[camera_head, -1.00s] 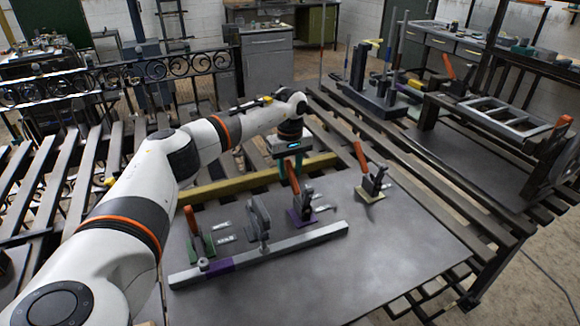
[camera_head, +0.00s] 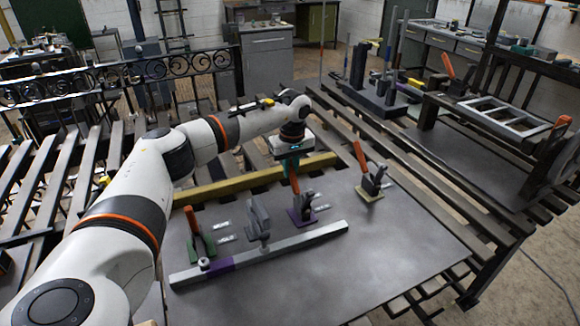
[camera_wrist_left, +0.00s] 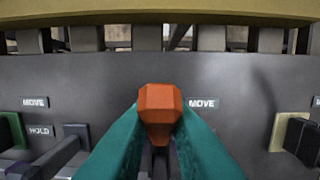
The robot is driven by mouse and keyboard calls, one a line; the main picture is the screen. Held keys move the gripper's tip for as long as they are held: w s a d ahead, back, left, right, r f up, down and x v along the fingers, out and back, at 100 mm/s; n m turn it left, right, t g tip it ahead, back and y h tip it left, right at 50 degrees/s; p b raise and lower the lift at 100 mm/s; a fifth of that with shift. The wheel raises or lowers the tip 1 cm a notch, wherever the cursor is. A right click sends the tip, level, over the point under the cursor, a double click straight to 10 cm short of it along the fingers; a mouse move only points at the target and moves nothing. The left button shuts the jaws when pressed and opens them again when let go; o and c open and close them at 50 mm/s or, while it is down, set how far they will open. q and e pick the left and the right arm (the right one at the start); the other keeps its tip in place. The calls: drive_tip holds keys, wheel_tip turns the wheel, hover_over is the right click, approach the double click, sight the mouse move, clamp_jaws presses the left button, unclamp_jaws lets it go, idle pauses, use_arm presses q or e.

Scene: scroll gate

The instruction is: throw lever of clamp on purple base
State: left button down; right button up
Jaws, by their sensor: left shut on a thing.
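The clamp on the purple base (camera_head: 302,217) stands on the metal table, behind the long bar. Its orange lever handle (camera_head: 294,184) is upright, leaning slightly left. My left gripper (camera_head: 289,168) comes down from above, with its teal fingers at the top of this handle. In the left wrist view the fingers (camera_wrist_left: 156,135) are shut on the orange handle (camera_wrist_left: 158,103), one on each side. The handle and fingers hide most of the clamp and its base there. My right gripper is not in view.
A green-based clamp (camera_head: 203,247) stands to the left and a cream-based clamp (camera_head: 369,194) to the right, both with orange levers. The table's front right is clear.

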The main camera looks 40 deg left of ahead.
sight(294, 178)
use_arm(q)
drive_tip(key=shift+s+d+r+t+y+p, duration=0.2)
drive_tip(key=shift+d+r+t+y+p, duration=0.2)
drive_tip(key=shift+y, duration=0.2)
drive_tip(key=shift+s+d+r+y, duration=0.25)
drive_tip(key=shift+d+r+y, duration=0.05)
drive_tip(key=shift+d+y, duration=0.3)
drive_tip(key=shift+s+d+r+t+y+b, duration=0.2)
drive_tip(key=shift+s+d+t+y, duration=0.15)
drive_tip(key=shift+d+t+y, duration=0.3)
drive_tip(key=shift+s+d+r+t+y+b, duration=0.15)
drive_tip(key=shift+s+d+t+y, duration=0.2)
drive_tip(key=shift+d+y, duration=0.35)
drive_tip(key=shift+a+y, duration=0.15)
drive_tip(key=shift+y, duration=0.1)
drive_tip(key=c, duration=1.4)
unclamp_jaws()
drive_tip(key=shift+o, duration=0.2)
